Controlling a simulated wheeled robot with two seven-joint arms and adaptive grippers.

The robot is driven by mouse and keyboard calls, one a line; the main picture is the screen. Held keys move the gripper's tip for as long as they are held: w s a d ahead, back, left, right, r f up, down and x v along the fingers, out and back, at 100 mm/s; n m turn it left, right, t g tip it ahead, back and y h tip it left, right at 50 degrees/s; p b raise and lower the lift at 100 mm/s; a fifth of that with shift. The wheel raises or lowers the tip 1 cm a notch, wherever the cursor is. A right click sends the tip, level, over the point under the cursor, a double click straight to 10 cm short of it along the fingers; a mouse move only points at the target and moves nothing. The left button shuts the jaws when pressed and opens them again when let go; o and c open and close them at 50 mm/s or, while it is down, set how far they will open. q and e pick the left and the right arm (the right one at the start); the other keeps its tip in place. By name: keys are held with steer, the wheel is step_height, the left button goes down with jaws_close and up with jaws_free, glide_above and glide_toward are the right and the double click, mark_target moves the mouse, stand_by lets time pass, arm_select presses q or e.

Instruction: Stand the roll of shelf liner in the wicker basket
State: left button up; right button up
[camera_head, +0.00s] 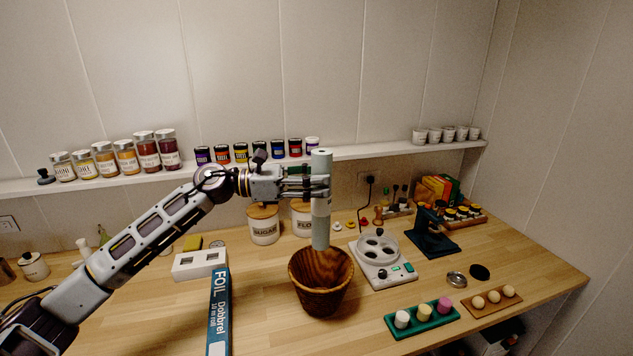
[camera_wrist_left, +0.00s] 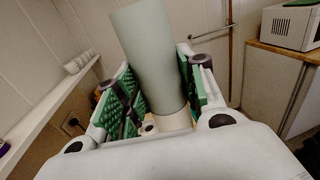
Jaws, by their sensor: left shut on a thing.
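The roll of shelf liner (camera_head: 321,220) is a pale grey-green cylinder. It is upright in my left gripper (camera_head: 318,187), which is shut around its upper part. The left wrist view shows the roll (camera_wrist_left: 150,60) between the green finger pads of the gripper (camera_wrist_left: 160,100). The wicker basket (camera_head: 322,290), brown and round, stands on the counter below. In the head view the roll's lower end is at the basket's back rim, over its opening; I cannot tell whether it is inside or just above. My right gripper is not in view.
A blue foil box (camera_head: 219,310) and a white block with two openings (camera_head: 199,264) are left of the basket. A white appliance (camera_head: 382,265), a green tray (camera_head: 422,319) and a dark blue stand (camera_head: 432,231) are to its right. Sugar and flour canisters (camera_head: 263,224) stand behind.

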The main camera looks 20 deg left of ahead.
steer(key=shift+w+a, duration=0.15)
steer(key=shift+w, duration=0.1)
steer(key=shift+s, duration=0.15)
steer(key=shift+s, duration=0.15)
